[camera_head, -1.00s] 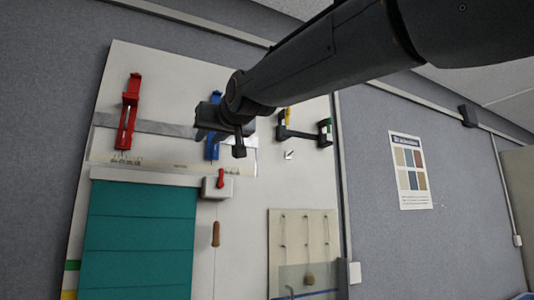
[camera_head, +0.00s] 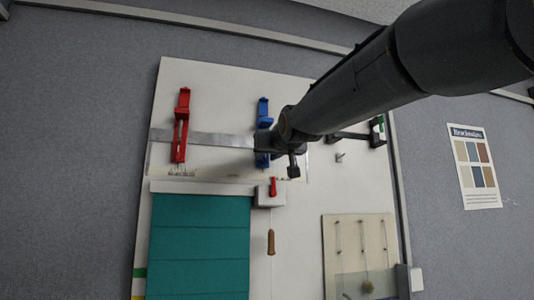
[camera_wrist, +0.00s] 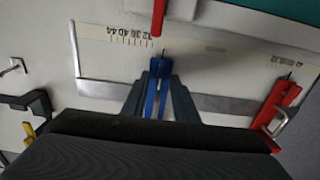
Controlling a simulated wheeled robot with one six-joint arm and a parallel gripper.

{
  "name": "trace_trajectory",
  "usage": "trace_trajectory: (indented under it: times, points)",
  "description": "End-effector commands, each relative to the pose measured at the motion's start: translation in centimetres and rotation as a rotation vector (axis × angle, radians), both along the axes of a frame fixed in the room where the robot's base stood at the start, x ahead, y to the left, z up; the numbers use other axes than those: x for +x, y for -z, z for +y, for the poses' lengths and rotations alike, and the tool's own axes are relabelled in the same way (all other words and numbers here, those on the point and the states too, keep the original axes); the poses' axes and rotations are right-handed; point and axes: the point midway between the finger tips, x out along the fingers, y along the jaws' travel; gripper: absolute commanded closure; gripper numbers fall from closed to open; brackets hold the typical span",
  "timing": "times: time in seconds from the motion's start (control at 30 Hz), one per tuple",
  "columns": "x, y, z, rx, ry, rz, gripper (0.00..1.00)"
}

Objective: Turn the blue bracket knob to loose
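The blue bracket (camera_head: 262,112) is upright on the white board, over a grey metal strip; my gripper hides part of its lower half in the head view. In the wrist view, which is upside down, the blue bracket (camera_wrist: 160,68) is at the centre. My gripper (camera_head: 279,156) is in front of its lower right side. In the wrist view the dark fingers of my gripper (camera_wrist: 160,100) stand apart, one on each side of the blue bracket. Whether they touch it is unclear. I cannot make out the knob or its setting.
A red bracket (camera_head: 181,126) is on the strip to the left. Below are a white box with a red lever (camera_head: 273,187), a teal blind (camera_head: 200,245) and a hanging wooden handle (camera_head: 271,242). A dark bracket (camera_head: 350,136) and a metal hook (camera_head: 340,157) are to the right.

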Motion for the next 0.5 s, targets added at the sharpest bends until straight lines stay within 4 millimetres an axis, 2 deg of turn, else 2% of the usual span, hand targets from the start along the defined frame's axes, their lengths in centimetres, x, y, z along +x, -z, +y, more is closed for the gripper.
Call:
trace_trajectory:
  times: [0.17, 0.33, 0.5]
  points:
    - [0.00, 0.01, -0.01, 0.000, 0.000, 0.000, 0.73]
    - [-0.01, 0.01, 0.00, 0.000, 0.000, 0.000, 0.99]
    - [-0.02, 0.01, 0.00, 0.000, 0.000, 0.000, 1.00]
